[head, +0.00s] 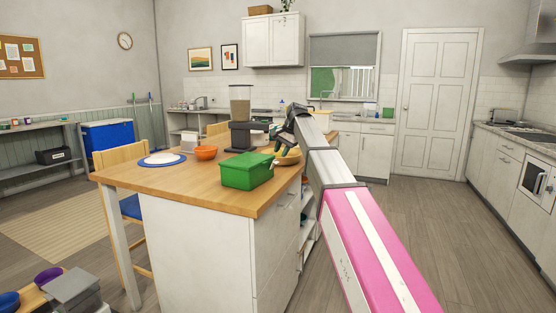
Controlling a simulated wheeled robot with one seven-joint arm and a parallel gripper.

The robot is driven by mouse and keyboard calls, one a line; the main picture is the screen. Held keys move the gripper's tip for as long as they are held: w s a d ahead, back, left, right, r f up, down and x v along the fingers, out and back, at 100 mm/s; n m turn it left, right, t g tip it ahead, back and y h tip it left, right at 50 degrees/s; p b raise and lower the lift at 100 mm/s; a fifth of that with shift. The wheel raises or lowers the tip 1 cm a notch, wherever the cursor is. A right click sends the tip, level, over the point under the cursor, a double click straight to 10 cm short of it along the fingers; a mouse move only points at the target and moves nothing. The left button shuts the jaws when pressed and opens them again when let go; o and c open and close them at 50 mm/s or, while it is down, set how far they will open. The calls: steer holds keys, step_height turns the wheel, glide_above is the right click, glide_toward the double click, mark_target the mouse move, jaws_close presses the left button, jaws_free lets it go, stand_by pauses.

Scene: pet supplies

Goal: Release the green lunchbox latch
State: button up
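The green lunchbox (246,176) sits on the near right part of the wooden island top, its lid down. Its latch is too small to make out. My gripper (279,149) is at the end of my outstretched arm, dark, just behind and to the right of the lunchbox in the picture. It looks apart from the lunchbox and above the island's right edge. Its fingers are too small and dark to tell whether they are open or shut.
A wooden chair (121,155) stands at left. Open floor (420,235) lies to the right.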

mark_target(277, 162)
steer(key=shift+x, duration=2.05)
jaws_close()
steer(key=shift+d+f, duration=0.1)
